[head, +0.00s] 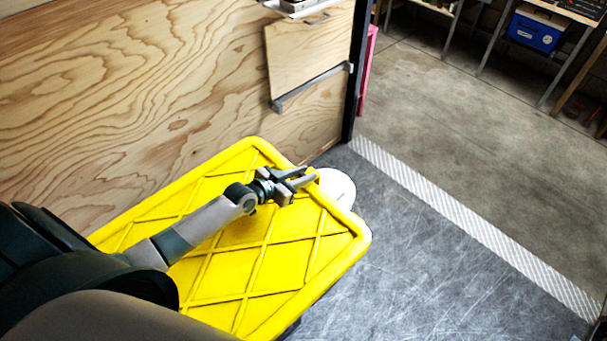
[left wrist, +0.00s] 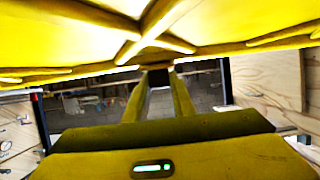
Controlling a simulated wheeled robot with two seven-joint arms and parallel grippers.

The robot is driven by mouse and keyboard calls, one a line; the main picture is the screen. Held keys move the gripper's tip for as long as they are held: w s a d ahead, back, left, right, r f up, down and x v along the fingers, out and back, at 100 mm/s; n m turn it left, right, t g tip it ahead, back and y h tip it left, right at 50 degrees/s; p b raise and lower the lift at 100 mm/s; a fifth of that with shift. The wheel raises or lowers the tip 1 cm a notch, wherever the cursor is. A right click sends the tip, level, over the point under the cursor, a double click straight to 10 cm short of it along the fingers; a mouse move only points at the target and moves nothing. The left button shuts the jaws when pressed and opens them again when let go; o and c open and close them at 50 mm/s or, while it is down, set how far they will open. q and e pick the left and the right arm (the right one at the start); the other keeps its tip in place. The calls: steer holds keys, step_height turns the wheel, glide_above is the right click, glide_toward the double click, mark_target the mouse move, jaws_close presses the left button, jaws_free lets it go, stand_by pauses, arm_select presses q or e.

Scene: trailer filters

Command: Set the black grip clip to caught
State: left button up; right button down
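The yellow ribbed lid or panel (head: 240,235) lies below my left arm in the head view. My left gripper (head: 308,176) is over its far edge, with its two fingers apart. In the left wrist view the yellow panel (left wrist: 230,25) fills the top. The fingers of my left gripper (left wrist: 160,90) stand apart there, and a small dark block (left wrist: 160,77) shows between their tips. I cannot tell whether this block is the black grip clip, or whether the fingers touch it. No black grip clip is clear in the head view. My right gripper is out of view.
A plywood wall (head: 150,85) with a fold-down wooden flap (head: 305,55) stands behind the yellow panel. A white round thing (head: 339,186) is just past the panel's edge. Grey floor (head: 440,270) is clear to the right, crossed by a striped strip (head: 470,220). Benches stand far back.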

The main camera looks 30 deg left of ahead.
arm_select(q)
jaws_close()
steer(key=shift+s+a, duration=0.2)
steer(key=shift+s, duration=0.45)
steer(key=shift+s+a, duration=0.2)
steer(key=shift+s, duration=0.45)
steer(key=o, duration=0.7)
jaws_free()
steer(key=b+v, duration=0.3)
steer(key=v, duration=1.3)
steer(key=shift+a, duration=0.15)
steer(key=shift+s+a+r, duration=0.15)
steer(key=shift+s+r, duration=0.15)
steer(key=shift+s, duration=0.25)
